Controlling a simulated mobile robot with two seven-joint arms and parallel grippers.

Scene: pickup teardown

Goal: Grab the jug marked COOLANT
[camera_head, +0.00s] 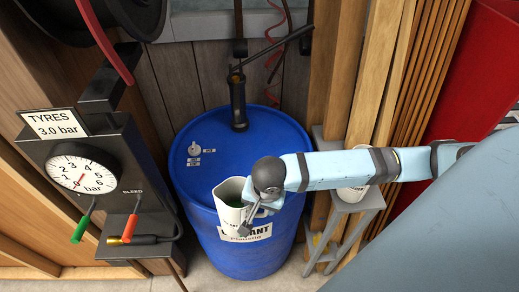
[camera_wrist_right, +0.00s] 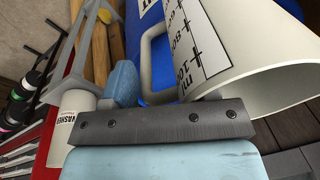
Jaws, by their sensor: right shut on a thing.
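A white jug (camera_head: 231,214) with a green inside stands out against the front of the blue drum in the head view. In the right wrist view the jug (camera_wrist_right: 205,40) is close and large, with a printed ml scale and a grey handle. My right gripper (camera_head: 250,222) reaches in from the right and is shut at the jug's handle side; its fingertips are largely hidden. A white label (camera_head: 258,233) low on the drum side shows letters ending in "ANT", partly covered. The word COOLANT cannot be read in full. My left gripper is not in view.
The blue drum (camera_head: 200,165) has a pump (camera_head: 238,100) on its lid. A white container (camera_head: 352,190) is on a small grey stand (camera_head: 365,204); its wrist-view label (camera_wrist_right: 66,117) reads WASHER. A tyre gauge post (camera_head: 85,175) stands left. Timber (camera_head: 385,70) leans at right.

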